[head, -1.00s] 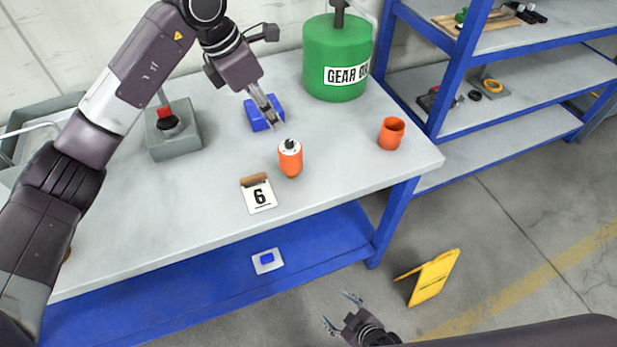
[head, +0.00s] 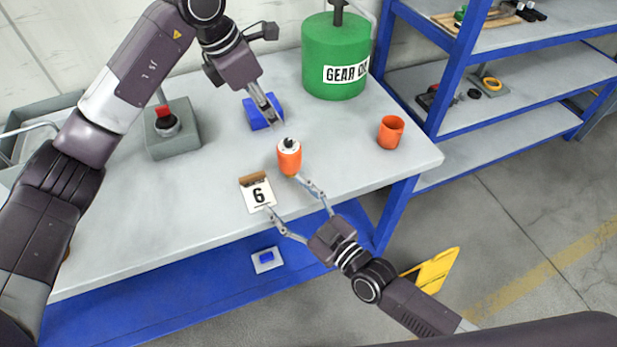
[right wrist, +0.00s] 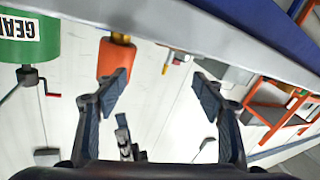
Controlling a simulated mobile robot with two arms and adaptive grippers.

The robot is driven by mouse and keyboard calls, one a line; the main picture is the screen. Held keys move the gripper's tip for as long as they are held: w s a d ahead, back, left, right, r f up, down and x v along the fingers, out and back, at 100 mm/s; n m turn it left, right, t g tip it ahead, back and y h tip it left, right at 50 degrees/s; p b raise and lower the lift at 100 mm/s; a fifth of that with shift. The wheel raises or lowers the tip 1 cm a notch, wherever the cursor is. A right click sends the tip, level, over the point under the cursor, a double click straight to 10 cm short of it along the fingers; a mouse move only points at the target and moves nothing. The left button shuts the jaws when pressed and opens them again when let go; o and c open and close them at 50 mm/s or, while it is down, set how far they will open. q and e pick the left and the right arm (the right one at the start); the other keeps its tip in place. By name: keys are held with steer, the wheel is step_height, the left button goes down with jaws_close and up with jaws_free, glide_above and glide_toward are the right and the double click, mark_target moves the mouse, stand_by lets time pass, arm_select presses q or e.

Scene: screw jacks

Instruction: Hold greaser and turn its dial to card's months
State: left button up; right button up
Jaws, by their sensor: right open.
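The greaser (head: 289,160), orange with a white top and a dark dial, stands upright on the table. In the right wrist view an orange body (right wrist: 113,60), apparently the greaser, shows by the left finger. The card (head: 257,194), marked 6, stands left of and in front of the greaser. My right gripper (head: 285,195) is open and empty at the table's front edge, one fingertip close to the greaser, the other by the card. My left gripper (head: 274,122) points down above and behind the greaser; its finger gap is unclear.
A blue block (head: 259,113) lies behind the greaser. An orange cup (head: 390,132) stands to the right, with a green gear oil drum (head: 334,60) behind. A yellow floor sign (head: 433,273) is below the table.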

mark_target(296, 166)
steer(key=w+d+m, duration=0.1)
steer(key=w+d+m+h, duration=0.1)
steer(key=w+d, duration=0.1)
steer(key=w+d+r+m+t, duration=0.1)
steer(key=m, duration=0.1)
steer(key=shift+w+d, duration=0.15)
steer(key=shift+d, duration=0.1)
steer(key=shift+w+r+h, duration=0.1)
steer(key=shift+w+h, duration=0.2)
steer(key=shift+h, duration=0.1)
steer(key=x, duration=0.7)
steer(key=shift+w, duration=0.1)
steer(key=shift+c, duration=0.6)
steer(key=c, duration=1.4)
